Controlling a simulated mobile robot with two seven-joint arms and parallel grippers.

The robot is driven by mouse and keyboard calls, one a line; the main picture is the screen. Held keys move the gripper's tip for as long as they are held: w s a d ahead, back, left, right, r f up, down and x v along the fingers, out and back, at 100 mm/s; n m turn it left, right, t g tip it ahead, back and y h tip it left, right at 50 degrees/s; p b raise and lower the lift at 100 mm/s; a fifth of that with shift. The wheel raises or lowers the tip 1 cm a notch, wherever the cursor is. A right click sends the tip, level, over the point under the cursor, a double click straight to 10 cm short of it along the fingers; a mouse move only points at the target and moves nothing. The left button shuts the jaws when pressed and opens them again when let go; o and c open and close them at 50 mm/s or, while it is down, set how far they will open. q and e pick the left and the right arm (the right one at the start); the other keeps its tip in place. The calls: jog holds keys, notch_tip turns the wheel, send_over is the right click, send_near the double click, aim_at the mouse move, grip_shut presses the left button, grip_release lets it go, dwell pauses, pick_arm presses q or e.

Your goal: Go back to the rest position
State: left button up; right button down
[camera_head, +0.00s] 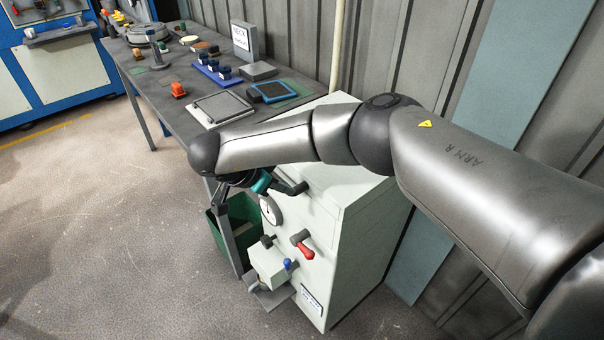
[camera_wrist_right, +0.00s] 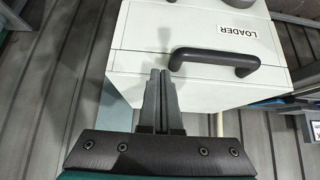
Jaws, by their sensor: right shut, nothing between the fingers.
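My right arm (camera_head: 265,143) reaches in from the right in the head view, over the top of a pale cabinet (camera_head: 345,245). Its hand is mostly hidden under the wrist, by the cabinet's front. In the right wrist view, my right gripper (camera_wrist_right: 160,73) is shut, its two grey fingers together with nothing between them. The fingertips are just left of a black bar handle (camera_wrist_right: 214,62) on the white cabinet front, which bears a LOADER label (camera_wrist_right: 237,29). Touching or apart, I cannot tell. My left gripper is not in view.
The cabinet front carries a gauge (camera_head: 270,210), a red lever (camera_head: 304,247) and a blue knob (camera_head: 288,264). A green bin (camera_head: 243,228) stands beside it. A grey workbench (camera_head: 150,88) holds several parts and trays. The floor at left is clear; a ribbed wall is behind.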

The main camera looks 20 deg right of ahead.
jog(key=s+a+f+m+g+y+b, duration=0.1)
jog(key=s+a+f+m+g+y, duration=0.2)
jog(key=s+a+f+y, duration=0.55)
jog(key=s+a+f+m+g+y, duration=0.35)
jog(key=s+a+f, duration=0.2)
jog(key=a, duration=0.55)
jog(key=a+m+t+y, duration=0.4)
jog(key=a+m+y, duration=0.45)
jog(key=m, duration=0.55)
jog(key=s+d+f+m+t+h+b, duration=0.1)
jog(key=d+f+m+t+h, duration=0.65)
jog(key=d+f+m, duration=1.25)
jog(key=s+d+f+m+g+h, duration=0.1)
jog(key=s+d+f+m+h, duration=0.1)
jog(key=s+d+f+m, duration=0.4)
jog(key=s+d+f+m+g+h, duration=0.1)
jog(key=s+d+f+m, duration=0.15)
jog(key=s, duration=0.45)
jog(key=s+d+f+m+g+h, duration=0.1)
jog(key=s+d+f+m+g, duration=0.1)
jog(key=s, duration=0.7)
jog(key=s+d+f+m+g+h+b, duration=0.1)
jog(key=s+d+m, duration=0.4)
jog(key=s, duration=0.5)
jog(key=shift+s+f+g+h, duration=0.25)
jog(key=shift+f+g, duration=0.2)
jog(key=shift+g, duration=0.55)
